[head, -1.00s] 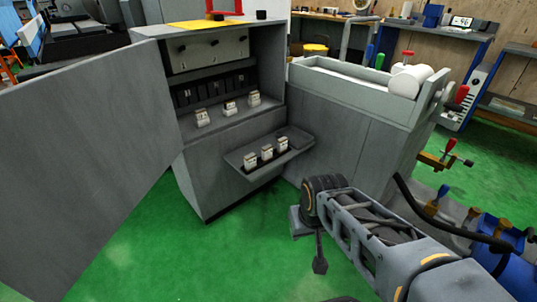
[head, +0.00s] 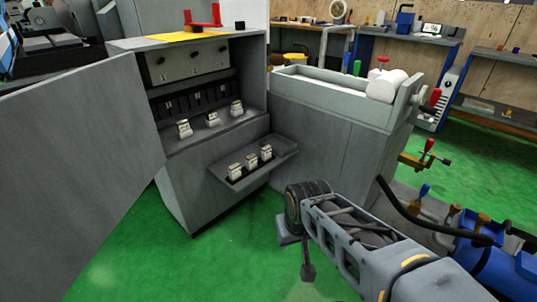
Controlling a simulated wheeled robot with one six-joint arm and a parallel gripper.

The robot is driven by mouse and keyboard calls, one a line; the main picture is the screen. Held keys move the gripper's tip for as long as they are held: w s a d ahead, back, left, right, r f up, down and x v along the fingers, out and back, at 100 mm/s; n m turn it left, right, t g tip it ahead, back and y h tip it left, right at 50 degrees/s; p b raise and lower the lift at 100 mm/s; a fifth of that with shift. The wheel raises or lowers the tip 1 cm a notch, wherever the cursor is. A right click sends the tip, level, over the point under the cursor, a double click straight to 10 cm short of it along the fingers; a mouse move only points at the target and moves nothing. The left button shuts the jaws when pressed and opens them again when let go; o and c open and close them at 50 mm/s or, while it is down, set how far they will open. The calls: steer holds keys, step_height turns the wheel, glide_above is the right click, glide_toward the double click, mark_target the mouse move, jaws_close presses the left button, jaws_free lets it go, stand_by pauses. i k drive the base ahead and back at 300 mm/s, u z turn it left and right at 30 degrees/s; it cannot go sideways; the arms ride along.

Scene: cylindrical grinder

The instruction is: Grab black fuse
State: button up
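The open grey cabinet (head: 178,190) stands left of centre. A row of dark fuse-like blocks or slots (head: 196,100) is inside it; I cannot tell which are separate fuses. Several whitish fuses stand in front: some on the cabinet ledge, such as this white fuse (head: 213,119), and some in the fold-out tray (head: 279,154), such as this other white fuse (head: 251,162). A small black piece (head: 239,26) sits on the cabinet top. My gripper (head: 300,250) is low over the floor, right of and nearer than the tray, apart from everything. Its opening is not clear.
The open cabinet door (head: 80,170) fills the left side. The grinder's grey housing (head: 325,150) stands right of the tray. A blue machine with hoses (head: 480,245) is at lower right. Green floor (head: 190,265) is clear in front of the cabinet.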

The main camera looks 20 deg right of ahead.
mark_target(210, 115)
steer(key=u, duration=0.15)
steer(key=i, duration=1.2)
steer(key=u, duration=0.7)
steer(key=i, duration=0.3)
steer(key=u, duration=0.25)
